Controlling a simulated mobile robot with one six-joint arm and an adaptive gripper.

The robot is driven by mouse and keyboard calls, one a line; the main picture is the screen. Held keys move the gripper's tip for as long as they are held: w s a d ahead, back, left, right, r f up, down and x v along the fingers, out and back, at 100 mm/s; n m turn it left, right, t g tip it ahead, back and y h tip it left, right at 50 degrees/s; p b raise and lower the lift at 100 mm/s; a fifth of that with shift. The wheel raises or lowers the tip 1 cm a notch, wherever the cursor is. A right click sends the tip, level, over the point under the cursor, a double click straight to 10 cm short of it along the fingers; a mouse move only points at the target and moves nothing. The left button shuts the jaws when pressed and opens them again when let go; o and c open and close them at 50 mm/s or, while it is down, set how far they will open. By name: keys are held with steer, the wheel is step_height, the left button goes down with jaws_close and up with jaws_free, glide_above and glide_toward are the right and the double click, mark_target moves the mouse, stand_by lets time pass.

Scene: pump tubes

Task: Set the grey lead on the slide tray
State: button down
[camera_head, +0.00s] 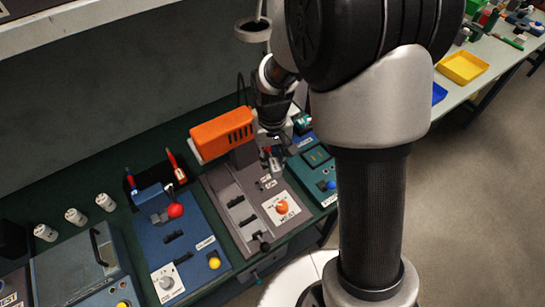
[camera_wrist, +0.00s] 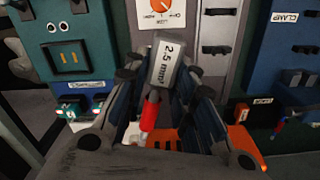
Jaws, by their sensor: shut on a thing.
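My gripper (camera_head: 273,147) is shut on the grey lead (camera_wrist: 168,62), a grey block marked "2.5 mm²" with a red part below it in the wrist view. My two fingers (camera_wrist: 166,98) flank it in that view. In the head view the lead (camera_head: 275,165) is small, just below my fingers and over the back of the grey station. The slide tray cannot be told apart for certain; light grey stepped recesses (camera_head: 237,207) run along the left of that station. Whether the lead touches anything beneath it is unclear.
An orange housing (camera_head: 222,135) stands close to the left of my gripper. The grey station has an orange knob (camera_head: 282,207) and a black-knobbed lever (camera_head: 264,246). A blue station (camera_head: 180,240) with a red ball is at left, a teal station (camera_head: 318,165) at right.

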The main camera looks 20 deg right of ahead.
step_height(320, 180, down, 3)
steer(key=shift+r+b, duration=0.2)
steer(key=shift+b, duration=0.7)
steer(key=s+a+f+n+p, duration=0.3)
steer(key=s+a, duration=0.3)
steer(key=a, duration=0.4)
steer(key=shift+a+f+p, duration=0.4)
steer(key=shift+f+p, duration=0.15)
steer(key=shift+f, duration=0.05)
steer(key=shift+f, duration=0.1)
steer(key=shift+f+b, duration=3.1)
steer(key=shift+f, duration=0.55)
steer(key=shift+s+d+f, duration=0.1)
steer(key=shift+s+f, duration=0.05)
steer(key=shift+s, duration=0.1)
steer(key=c, duration=1.2)
jaws_free()
steer(key=shift+w+f, duration=0.1)
steer(key=shift+c, duration=0.2)
